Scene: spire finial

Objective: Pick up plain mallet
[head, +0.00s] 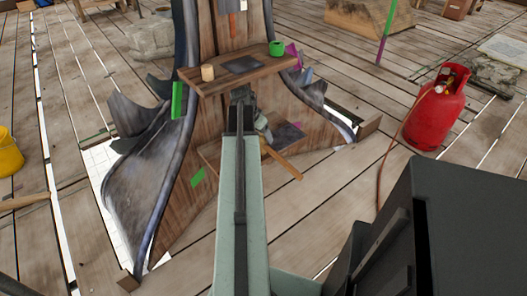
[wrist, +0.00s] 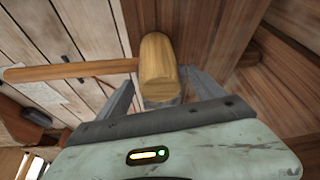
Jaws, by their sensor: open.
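The plain mallet has a pale wooden head (wrist: 158,68) and a long wooden handle that runs to the left in the wrist view. In the head view its handle (head: 284,164) sticks out to the right at the lower shelf (head: 285,138); its head is mostly hidden behind my arm. My gripper (wrist: 161,88) is open in the wrist view, with one finger on each side of the mallet head. I cannot tell whether the fingers touch it.
The upper shelf (head: 205,82) is above, with a tan cup (head: 208,73), a green mug (head: 276,48) and a dark plate (head: 242,65). The spire's flared base (head: 155,190) surrounds the lower shelf. A red gas cylinder (head: 437,110) stands right on the plank floor.

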